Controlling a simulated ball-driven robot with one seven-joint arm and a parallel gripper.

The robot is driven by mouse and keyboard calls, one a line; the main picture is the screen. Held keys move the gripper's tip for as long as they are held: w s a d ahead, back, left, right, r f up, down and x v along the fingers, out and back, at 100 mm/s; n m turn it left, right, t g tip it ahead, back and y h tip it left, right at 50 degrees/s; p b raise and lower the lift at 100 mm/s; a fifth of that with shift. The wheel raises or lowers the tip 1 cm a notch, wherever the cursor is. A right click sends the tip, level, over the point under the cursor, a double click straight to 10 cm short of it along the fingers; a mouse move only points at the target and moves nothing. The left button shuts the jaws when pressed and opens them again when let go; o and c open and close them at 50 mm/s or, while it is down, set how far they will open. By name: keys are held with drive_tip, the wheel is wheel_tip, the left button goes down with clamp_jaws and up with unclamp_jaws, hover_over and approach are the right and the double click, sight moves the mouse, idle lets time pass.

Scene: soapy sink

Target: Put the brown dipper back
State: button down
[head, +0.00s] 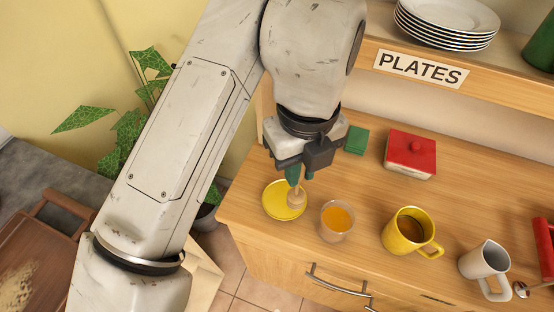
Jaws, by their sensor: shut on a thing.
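My gripper (301,172) points down over the wooden counter, near its left front edge. It is shut on the brown dipper (297,199), whose light brown head shows below the green fingers. The fingers hide most of the handle. The dipper is roughly upright over the right part of a yellow saucer (273,203). I cannot tell whether its tip touches the saucer. A clear glass (337,220) with orange liquid stands just right of the saucer.
A yellow mug (402,238) of brown liquid and a white jug (484,262) stand further right. Behind are a green block (356,140) and a red-lidded box (410,156). Stacked plates (447,22) sit on the shelf above. A leafy plant (125,145) is left.

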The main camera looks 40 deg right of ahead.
drive_tip(key=w+f, duration=0.4)
drive_tip(key=f, duration=0.4)
drive_tip(key=shift+d+f+p, duration=0.15)
drive_tip(key=shift+d+p, duration=0.05)
drive_tip(key=shift+p, duration=0.15)
drive_tip(key=shift+f, duration=0.15)
drive_tip(key=c, duration=1.1)
unclamp_jaws()
wheel_tip(320, 180, up, 12)
drive_tip(key=shift+r, duration=0.2)
